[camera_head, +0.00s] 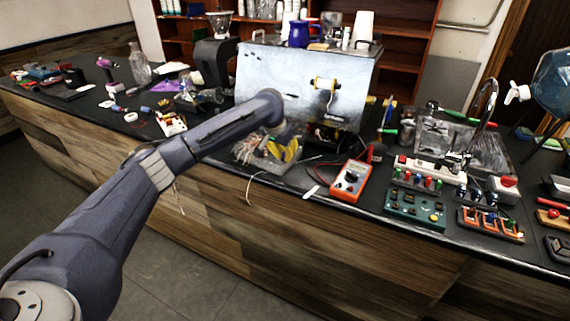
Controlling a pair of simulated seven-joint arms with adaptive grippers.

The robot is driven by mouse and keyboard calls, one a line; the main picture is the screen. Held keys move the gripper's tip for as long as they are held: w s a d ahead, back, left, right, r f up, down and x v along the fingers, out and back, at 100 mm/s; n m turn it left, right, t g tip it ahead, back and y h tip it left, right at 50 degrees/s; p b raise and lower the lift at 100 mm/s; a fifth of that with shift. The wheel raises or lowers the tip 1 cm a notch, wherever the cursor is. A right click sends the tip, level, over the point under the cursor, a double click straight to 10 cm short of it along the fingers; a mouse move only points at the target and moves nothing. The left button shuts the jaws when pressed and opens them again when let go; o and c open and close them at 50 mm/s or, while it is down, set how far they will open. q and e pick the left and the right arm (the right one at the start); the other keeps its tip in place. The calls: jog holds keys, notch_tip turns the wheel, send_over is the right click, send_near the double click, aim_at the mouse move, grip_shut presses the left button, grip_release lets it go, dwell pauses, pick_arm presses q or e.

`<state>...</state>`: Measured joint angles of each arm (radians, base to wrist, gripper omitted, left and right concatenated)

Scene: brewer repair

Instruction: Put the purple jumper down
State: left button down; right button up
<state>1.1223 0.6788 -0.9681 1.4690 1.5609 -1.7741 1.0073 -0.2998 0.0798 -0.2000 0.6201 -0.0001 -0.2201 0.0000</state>
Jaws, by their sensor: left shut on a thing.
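My left arm reaches in from the lower left across the front of the counter. Its wrist bends down just in front of the metal brewer housing (260,76). My left gripper (284,138) is low over a clear tray of tangled wires (252,150) with yellow pieces (285,152). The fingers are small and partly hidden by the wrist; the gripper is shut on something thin. The purple jumper itself is too small to make out against the wires. My right gripper is not in view.
An orange multimeter (350,180) lies right of the tray, beside a green terminal board (415,208) and a white power strip (435,170). A sink with a tap (487,105) is behind these. Tools and a glass bottle (140,65) stand at left. The black counter (225,150) has little bare room.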

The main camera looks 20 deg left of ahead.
aim_at(285, 164)
pick_arm(q)
notch_tip(285, 164, down, 5)
jog(key=shift+s+r, duration=0.1)
jog(key=shift+r, duration=0.1)
jog(key=c, duration=1.5)
grip_release()
jog(key=shift+r, duration=0.2)
jog(key=shift+r, duration=0.1)
jog(key=v, duration=1.1)
jog(key=shift+r, duration=0.45)
